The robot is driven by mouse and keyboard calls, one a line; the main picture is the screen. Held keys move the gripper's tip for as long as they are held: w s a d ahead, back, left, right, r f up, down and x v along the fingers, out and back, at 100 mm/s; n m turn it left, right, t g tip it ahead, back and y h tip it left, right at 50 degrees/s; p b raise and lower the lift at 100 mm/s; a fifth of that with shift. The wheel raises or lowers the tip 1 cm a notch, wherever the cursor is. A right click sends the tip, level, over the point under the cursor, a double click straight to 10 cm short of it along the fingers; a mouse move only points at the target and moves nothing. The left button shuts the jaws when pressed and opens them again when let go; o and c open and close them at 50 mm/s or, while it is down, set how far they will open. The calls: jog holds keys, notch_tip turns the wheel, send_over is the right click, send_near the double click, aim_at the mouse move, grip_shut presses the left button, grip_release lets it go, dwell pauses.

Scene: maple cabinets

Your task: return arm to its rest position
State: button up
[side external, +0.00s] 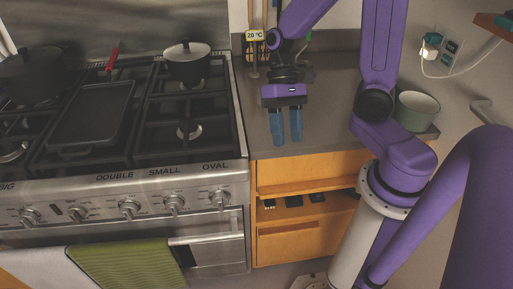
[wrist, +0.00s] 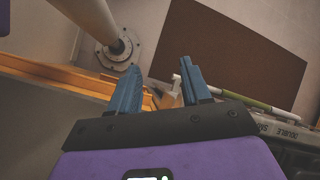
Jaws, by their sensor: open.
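My gripper (side external: 286,126) has two blue fingers and hangs pointing down at the grey countertop to the right of the stove. The fingers are apart with nothing between them. In the wrist view my gripper (wrist: 157,88) also shows its blue fingers spread, with the floor and the cabinet edge beyond them. My purple arm reaches over the counter from the right.
A green bowl (side external: 416,110) stands at the counter's right end. A green towel (side external: 128,268) hangs on the oven handle. An open drawer (side external: 310,190) lies below the counter.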

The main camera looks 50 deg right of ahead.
jog(key=s+r+n+t+h, duration=0.3)
jog(key=s+n, duration=0.6)
jog(key=n, duration=0.6)
jog(key=shift+t+h, duration=0.6)
jog(key=shift+t, duration=0.4)
jog(key=shift+r, duration=0.1)
